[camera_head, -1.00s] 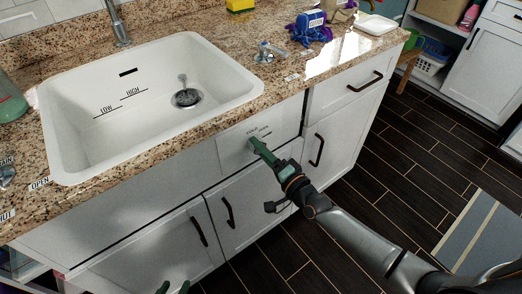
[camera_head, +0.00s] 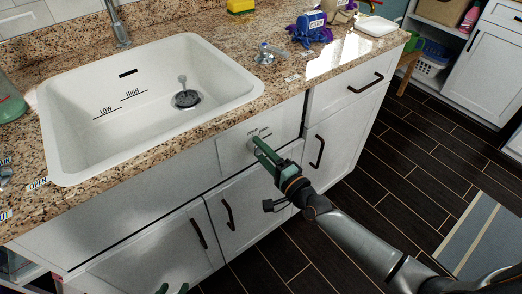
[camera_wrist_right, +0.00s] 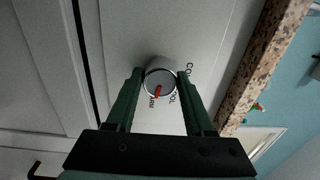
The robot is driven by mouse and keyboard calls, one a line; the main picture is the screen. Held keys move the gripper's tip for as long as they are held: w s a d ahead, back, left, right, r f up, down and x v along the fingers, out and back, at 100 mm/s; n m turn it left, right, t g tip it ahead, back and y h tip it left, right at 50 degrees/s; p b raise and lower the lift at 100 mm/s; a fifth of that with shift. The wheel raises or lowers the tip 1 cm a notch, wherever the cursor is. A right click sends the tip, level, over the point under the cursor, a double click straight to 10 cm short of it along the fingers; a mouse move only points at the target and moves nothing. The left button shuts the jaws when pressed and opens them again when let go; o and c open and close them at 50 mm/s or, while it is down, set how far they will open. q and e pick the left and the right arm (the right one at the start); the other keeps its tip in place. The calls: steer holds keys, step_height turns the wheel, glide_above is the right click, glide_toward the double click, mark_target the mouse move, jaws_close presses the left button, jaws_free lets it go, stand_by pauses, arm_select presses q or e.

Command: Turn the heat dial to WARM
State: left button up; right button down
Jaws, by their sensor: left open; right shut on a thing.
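The heat dial (camera_wrist_right: 160,78) is a round grey knob with a red pointer on the white cabinet front. In the right wrist view the pointer points down the picture, towards lettering whose visible part reads "ARM". Parts of other labels show to the right, and some letters are hidden. My right gripper (camera_wrist_right: 161,77) has one green finger on each side of the knob and is shut on it. In the head view my right gripper (camera_head: 256,146) covers most of the dial.
A white sink (camera_head: 70,165) marked LOW and HIGH is set in the granite counter (camera_head: 215,130). Cabinet doors with dark handles (camera_head: 228,213) lie below the dial panel. The dark floor (camera_head: 420,150) at right is mostly clear.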

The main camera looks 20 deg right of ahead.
steer(key=shift+c, duration=1.4)
jaws_free()
steer(key=v, duration=1.2)
steer(key=shift+s+p, duration=0.25)
steer(key=shift+p, duration=0.1)
